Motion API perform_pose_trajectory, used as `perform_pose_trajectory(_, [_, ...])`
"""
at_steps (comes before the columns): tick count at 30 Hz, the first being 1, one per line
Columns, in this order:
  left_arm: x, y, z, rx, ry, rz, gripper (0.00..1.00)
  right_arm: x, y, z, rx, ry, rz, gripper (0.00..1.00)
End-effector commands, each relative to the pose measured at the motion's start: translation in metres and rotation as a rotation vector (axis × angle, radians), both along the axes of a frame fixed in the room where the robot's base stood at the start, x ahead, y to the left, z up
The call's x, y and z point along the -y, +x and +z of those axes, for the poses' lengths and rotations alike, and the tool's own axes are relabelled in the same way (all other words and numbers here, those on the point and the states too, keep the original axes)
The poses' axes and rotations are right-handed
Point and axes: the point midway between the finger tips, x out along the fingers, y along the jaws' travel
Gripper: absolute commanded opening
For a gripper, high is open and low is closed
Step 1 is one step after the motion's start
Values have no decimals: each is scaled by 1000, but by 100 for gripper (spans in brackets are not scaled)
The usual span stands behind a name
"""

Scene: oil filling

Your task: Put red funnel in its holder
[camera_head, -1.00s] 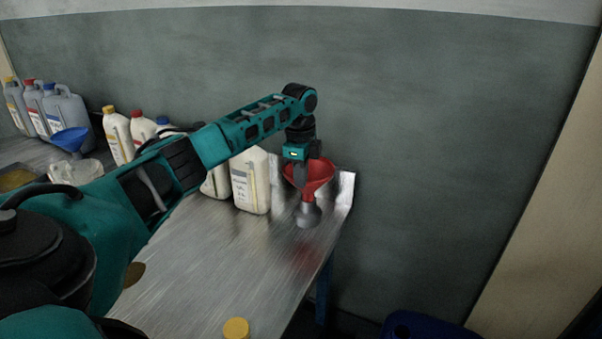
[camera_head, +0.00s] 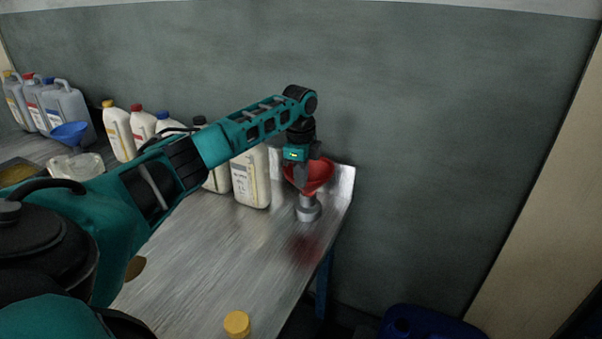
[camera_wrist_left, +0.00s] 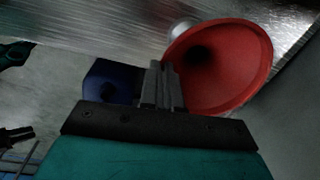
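The red funnel (camera_head: 318,174) is at the back right corner of the metal table, wide mouth up and somewhat tilted. My left gripper (camera_head: 301,172) is shut on its rim from above. In the left wrist view, the fingers (camera_wrist_left: 162,85) are close together at the edge of the funnel (camera_wrist_left: 225,85). The grey holder (camera_head: 307,210) stands directly below the funnel; part of it shows behind the funnel in the left wrist view (camera_wrist_left: 180,28). Whether the spout is inside the holder is hidden. A dark two-pronged shape (camera_wrist_left: 18,134), probably my right gripper, shows at the left wrist view's edge.
A white bottle (camera_head: 251,180) stands left of the holder, with several more bottles along the wall. A blue funnel (camera_head: 70,132) stands at the far left. A yellow cap (camera_head: 236,323) is at the front. A blue container (camera_head: 425,323) is on the floor right of the table.

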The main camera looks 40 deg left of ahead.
Motion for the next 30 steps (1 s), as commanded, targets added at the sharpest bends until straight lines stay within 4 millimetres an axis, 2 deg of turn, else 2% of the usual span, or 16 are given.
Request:
perform_pose_trajectory(12, [0, 0, -5, 1, 0, 0, 0, 0, 0, 0, 0, 0, 0, 43])
perform_pose_trajectory(21, [0, 0, -5, 1, 0, 0, 31, 0, 0, 0, 0, 0, 0, 43])
perform_pose_trajectory(30, [0, 0, -3, 1, 0, 0, 32, 0, 0, 0, 0, 0, 0, 43])
